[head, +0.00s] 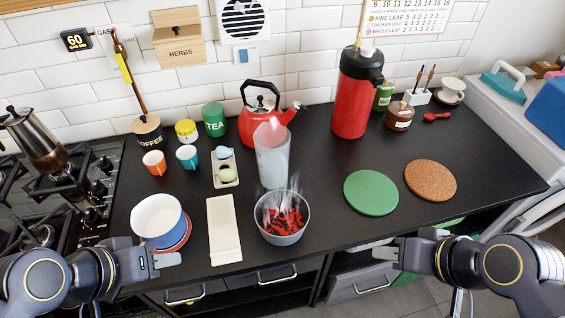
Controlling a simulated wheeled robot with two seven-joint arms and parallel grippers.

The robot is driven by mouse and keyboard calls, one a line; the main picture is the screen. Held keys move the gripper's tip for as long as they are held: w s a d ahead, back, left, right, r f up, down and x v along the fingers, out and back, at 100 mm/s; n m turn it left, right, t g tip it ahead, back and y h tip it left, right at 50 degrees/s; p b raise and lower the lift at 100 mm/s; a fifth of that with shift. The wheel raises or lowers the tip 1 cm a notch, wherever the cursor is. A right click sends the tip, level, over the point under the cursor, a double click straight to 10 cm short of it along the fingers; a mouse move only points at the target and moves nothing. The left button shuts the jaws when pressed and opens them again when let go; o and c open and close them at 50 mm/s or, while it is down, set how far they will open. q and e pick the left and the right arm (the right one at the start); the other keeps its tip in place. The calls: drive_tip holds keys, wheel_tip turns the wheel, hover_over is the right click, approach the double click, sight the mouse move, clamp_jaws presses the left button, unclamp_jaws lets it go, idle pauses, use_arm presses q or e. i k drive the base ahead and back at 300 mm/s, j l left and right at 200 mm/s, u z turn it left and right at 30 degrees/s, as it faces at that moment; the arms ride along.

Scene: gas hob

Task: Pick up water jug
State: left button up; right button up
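The water jug appears to be the tall translucent container (273,165) standing upright on the black counter in the middle of the head view, in front of the red kettle. Its upper part is clear and its lower part looks pale. My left gripper (168,259) is at the counter's front edge, to the left and nearer than the jug, by the white pot. My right gripper (388,249) is near the front edge on the right. Both are well apart from the jug and hold nothing that I can see. The finger gaps do not show clearly.
A grey bowl of red pieces (281,228) stands just in front of the jug. A white pot (158,220), a pale rest (223,230) and small cups are left. A red kettle (262,128) is behind; a red flask (352,100) and green mat (371,193) are right.

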sight(272, 142)
drive_tip(key=u, duration=2.05)
drive_tip(key=k+l+u, duration=0.4)
drive_tip(key=k+l, duration=0.2)
drive_tip(key=k+l+u, duration=0.4)
drive_tip(key=k, duration=0.25)
